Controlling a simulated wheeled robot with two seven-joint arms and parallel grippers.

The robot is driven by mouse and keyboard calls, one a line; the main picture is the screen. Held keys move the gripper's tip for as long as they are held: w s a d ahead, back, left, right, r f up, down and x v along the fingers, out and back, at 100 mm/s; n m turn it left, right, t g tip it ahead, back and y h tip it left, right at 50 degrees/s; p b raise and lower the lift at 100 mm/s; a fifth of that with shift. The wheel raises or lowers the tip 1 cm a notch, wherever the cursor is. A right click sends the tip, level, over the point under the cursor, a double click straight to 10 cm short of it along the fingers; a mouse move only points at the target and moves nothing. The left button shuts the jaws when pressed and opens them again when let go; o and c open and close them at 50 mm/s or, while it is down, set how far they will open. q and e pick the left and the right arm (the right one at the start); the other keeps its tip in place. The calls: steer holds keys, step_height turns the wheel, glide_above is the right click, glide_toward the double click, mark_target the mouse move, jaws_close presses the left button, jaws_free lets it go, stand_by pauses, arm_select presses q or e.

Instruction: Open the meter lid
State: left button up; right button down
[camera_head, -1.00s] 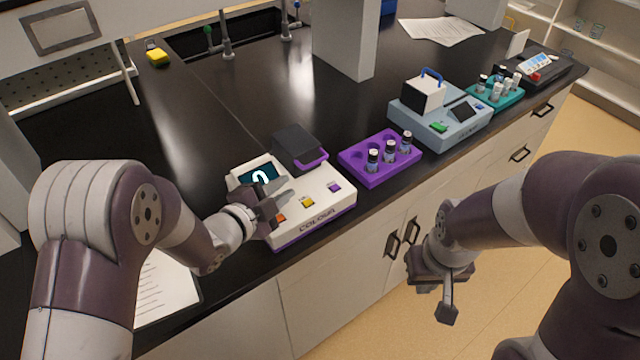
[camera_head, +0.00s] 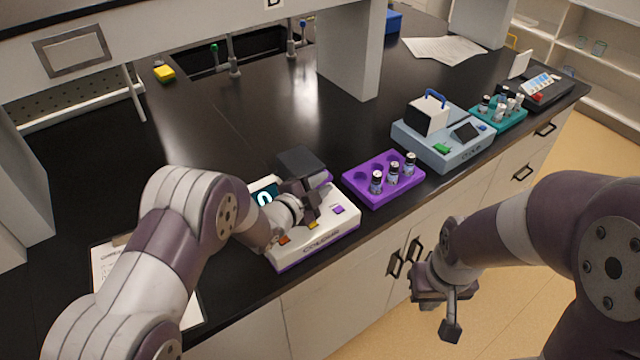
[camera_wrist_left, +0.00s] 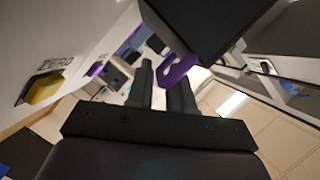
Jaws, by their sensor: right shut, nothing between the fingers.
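The white colour meter (camera_head: 333,228) with purple trim stands at the counter's front edge. Its dark lid (camera_head: 302,161) is at the back right of the meter and looks down. In the left wrist view the dark lid (camera_wrist_left: 205,18) is close at the top, with its purple lip (camera_wrist_left: 178,70) just beyond the fingers. My left gripper (camera_head: 314,205) is over the meter, in front of the lid. Its fingers (camera_wrist_left: 160,92) are a narrow gap apart with nothing seen between them. Contact with the lip cannot be told. My right gripper (camera_head: 451,322) is shut and empty before the cabinets.
A purple rack (camera_head: 358,189) with dark-capped vials stands right of the meter. Further right are a blue-grey device (camera_head: 420,149), a teal rack (camera_head: 489,123) and a dark instrument (camera_head: 548,97). A clipboard (camera_head: 104,262) lies left. The counter behind the meter is clear.

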arm_select(q)
jaws_close()
steer(key=shift+r, duration=0.1)
arm_select(e)
steer(key=shift+r, duration=0.1)
